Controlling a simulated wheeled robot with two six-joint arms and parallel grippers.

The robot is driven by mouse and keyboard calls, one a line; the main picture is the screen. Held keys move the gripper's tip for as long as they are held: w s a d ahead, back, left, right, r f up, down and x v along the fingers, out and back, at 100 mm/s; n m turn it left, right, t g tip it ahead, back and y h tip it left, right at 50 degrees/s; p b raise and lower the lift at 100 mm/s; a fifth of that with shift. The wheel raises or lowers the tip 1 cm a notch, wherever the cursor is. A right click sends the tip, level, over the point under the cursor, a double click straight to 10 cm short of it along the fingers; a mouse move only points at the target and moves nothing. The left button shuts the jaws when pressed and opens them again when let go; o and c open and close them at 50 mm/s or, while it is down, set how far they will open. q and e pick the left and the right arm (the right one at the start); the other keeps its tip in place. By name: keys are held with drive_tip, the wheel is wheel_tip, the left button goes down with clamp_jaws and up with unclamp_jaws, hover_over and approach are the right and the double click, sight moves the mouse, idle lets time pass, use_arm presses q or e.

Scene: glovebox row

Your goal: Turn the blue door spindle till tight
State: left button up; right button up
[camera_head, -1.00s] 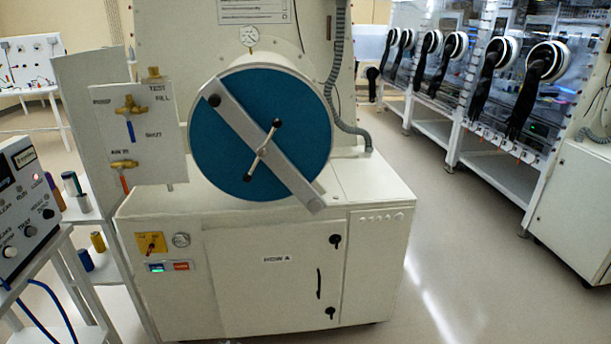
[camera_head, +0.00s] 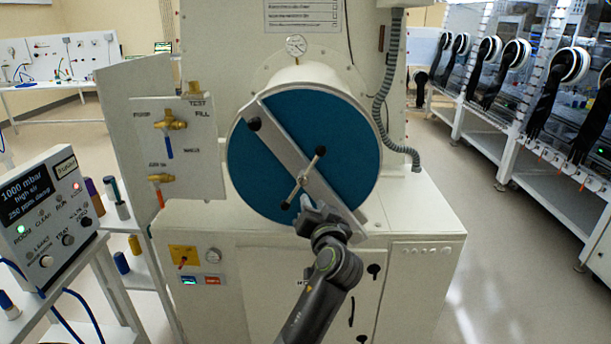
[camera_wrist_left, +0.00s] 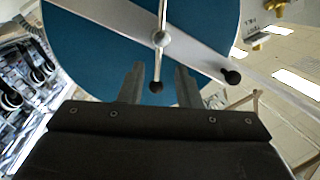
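The blue round door (camera_head: 300,125) sits closed on the antechamber, with a grey clamp bar (camera_head: 277,141) slanting across it. At the bar's middle is the spindle (camera_head: 302,180), a thin metal cross handle with black ball ends, tilted from upper right to lower left. My left gripper (camera_head: 310,203) is in front of the door's lower part, just below the hub. In the left wrist view the gripper (camera_wrist_left: 158,72) is open, its two fingers apart with one ball end of the spindle (camera_wrist_left: 160,40) showing between them. Whether they touch it cannot be told. My right gripper is out of view.
A valve panel (camera_head: 178,145) with brass valves stands left of the door. A control box (camera_head: 45,215) reading 1000 mbar is at the far left. A grey hose (camera_head: 383,90) hangs on the right. Glovebox gloves (camera_head: 545,105) line the right side, beyond open floor.

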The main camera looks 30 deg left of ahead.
sight(303, 180)
use_arm(q)
drive_tip(key=p+x, duration=0.3)
drive_tip(key=x, duration=1)
drive_tip(key=shift+w+a, duration=0.1)
drive_tip(key=shift+a, duration=0.1)
drive_tip(key=shift+f, duration=0.1)
drive_tip(key=shift+c, duration=0.2)
clamp_jaws()
